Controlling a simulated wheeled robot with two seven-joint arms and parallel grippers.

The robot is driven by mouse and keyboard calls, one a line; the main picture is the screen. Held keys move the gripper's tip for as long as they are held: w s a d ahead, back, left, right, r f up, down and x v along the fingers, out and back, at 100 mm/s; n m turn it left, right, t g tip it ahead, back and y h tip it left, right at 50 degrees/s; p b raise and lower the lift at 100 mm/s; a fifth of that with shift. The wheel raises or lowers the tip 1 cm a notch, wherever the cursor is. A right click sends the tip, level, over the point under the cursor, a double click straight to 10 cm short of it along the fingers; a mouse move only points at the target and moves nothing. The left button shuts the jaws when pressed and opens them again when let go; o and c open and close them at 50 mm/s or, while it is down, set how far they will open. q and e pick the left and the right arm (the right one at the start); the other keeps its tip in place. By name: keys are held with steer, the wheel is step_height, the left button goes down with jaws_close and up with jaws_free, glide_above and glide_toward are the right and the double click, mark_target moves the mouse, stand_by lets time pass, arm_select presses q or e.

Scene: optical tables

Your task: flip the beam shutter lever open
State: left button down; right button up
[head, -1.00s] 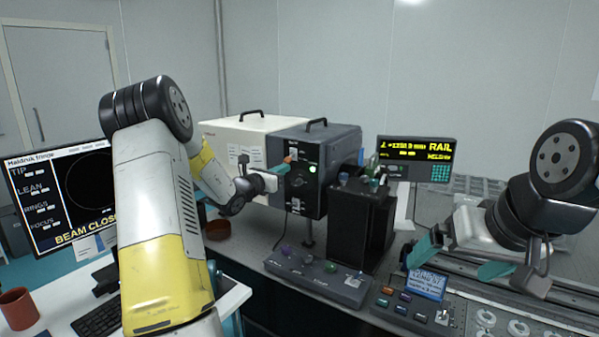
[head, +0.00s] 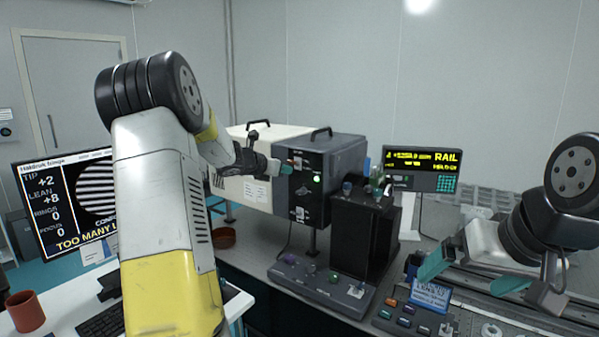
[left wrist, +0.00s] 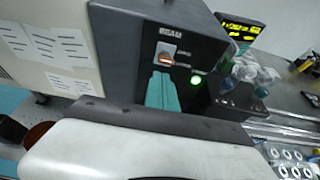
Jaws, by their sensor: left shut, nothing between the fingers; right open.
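The beam shutter lever (head: 298,162) is a small orange handle on the dark front panel of the laser housing (head: 335,155). In the left wrist view the lever (left wrist: 167,58) lies roughly crosswise on its pale plate, under the BEAM label. My left gripper (head: 286,168) is shut and empty, its teal fingers just below and beside the lever. In the left wrist view the fingertips (left wrist: 162,76) sit just under the lever; I cannot tell whether they touch. A green lamp (left wrist: 196,80) glows on the panel. My right gripper (head: 472,274) is open and empty at the right.
The left monitor (head: 75,205) shows a striped circle and text starting "TOO MANY". A knobbed control box (head: 320,285) stands below the housing. A black stand (head: 362,235) is right of the panel, and a yellow-lettered RAIL display (head: 422,168) is behind it.

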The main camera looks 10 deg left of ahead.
arm_select(q)
steer(key=shift+r, duration=0.2)
steer(key=shift+r, duration=0.65)
steer(key=shift+r, duration=0.1)
